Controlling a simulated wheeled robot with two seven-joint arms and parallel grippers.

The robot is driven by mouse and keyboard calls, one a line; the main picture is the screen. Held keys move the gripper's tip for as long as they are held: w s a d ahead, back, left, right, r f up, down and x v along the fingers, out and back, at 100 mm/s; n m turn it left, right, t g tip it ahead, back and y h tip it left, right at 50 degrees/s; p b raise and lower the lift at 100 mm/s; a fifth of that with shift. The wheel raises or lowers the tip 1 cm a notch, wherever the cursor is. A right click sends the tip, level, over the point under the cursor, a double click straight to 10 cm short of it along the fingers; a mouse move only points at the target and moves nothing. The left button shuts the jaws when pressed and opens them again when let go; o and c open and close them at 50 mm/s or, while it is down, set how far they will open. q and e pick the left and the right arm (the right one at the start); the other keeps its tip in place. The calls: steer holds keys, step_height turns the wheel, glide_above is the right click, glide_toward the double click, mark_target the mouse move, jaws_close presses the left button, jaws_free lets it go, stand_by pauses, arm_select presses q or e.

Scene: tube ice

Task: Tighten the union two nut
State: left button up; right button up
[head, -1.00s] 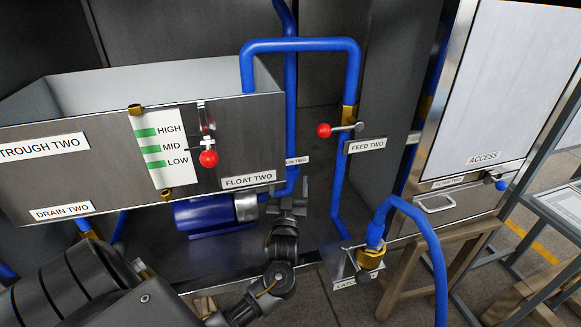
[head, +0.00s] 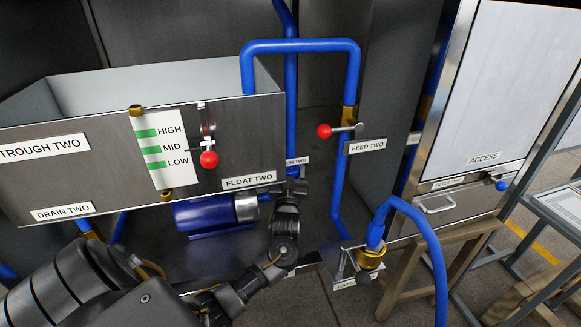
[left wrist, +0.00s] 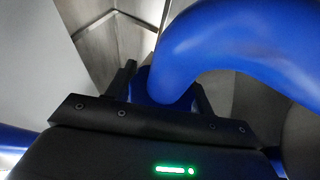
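The union two label (head: 297,161) is partly covered by the trough's corner, with only its end readable. A blue vertical pipe (head: 291,120) runs down behind it. My left gripper (head: 290,186) is just below the label, at the lower end of this pipe. In the left wrist view its two fingers (left wrist: 166,88) stand apart on either side of a blue pipe part (left wrist: 160,88). I cannot tell whether they touch it. The union nut itself is not discernible and seems hidden by the gripper. My right gripper is not in view.
Trough two (head: 90,165) with its red-knobbed float lever (head: 209,159) stands left. A blue motor-like cylinder (head: 205,212) lies under it, close to my arm. The feed two valve handle (head: 324,131) and a curved blue hose (head: 430,240) are to the right.

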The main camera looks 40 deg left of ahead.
arm_select(q)
steer(key=c, duration=0.4)
steer(key=shift+o, duration=0.2)
steer(key=m+t+h+p, duration=0.1)
steer(key=m+h, duration=0.1)
steer(key=h, duration=0.1)
steer(key=shift+r+t, duration=0.1)
steer(key=shift+t, duration=0.3)
steer(key=shift+w+d+m+t+h, duration=0.15)
steer(key=shift+m+t+h, duration=0.35)
steer(key=shift+h, duration=0.75)
steer(key=shift+d+m+t+h, duration=0.2)
steer(key=shift+m+h, duration=0.5)
steer(key=shift+h, duration=0.55)
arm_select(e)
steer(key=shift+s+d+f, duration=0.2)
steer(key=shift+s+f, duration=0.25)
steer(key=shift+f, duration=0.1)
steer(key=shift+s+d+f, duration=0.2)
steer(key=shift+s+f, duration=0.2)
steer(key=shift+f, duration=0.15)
arm_select(q)
steer(key=o, duration=0.9)
steer(key=shift+o, duration=0.2)
